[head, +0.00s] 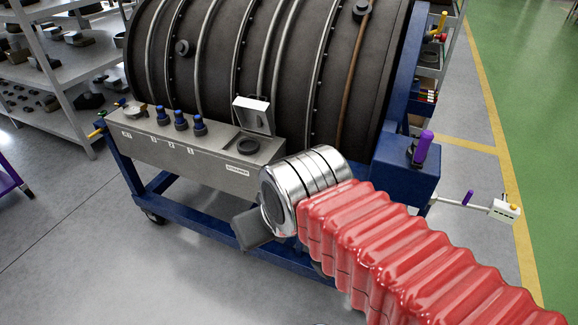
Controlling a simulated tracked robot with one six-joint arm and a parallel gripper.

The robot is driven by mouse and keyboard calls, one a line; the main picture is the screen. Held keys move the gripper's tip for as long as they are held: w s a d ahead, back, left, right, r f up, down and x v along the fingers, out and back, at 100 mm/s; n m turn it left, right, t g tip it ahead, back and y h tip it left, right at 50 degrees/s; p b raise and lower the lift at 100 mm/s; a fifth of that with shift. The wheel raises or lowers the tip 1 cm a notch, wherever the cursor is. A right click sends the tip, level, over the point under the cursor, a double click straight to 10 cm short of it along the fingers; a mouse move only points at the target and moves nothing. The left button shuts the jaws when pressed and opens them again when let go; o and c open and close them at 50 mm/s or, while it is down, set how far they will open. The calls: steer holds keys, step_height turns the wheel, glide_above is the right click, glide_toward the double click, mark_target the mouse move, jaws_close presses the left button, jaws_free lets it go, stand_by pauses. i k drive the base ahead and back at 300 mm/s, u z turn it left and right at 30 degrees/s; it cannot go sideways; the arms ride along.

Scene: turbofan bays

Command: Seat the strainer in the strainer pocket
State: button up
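My arm, with red bellows and a chrome wrist, reaches in from the lower right. Part of my gripper (252,229) shows as a dark grey piece below the wrist, in front of the box and lower in the picture than the pocket. Its fingertips are not clear, and I cannot tell whether it holds anything. I cannot make out the strainer.
The grey box (185,152) carries several blue-capped fittings (181,121) and sits on a blue wheeled frame (190,215). The large dark engine casing (215,60) rises close behind. A purple handle (424,147) stands on the frame's right. Shelves (75,60) are at left; the floor at lower left is clear.

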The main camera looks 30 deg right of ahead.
mark_target(229, 158)
steer(key=i, duration=0.9)
steer(key=z, duration=0.05)
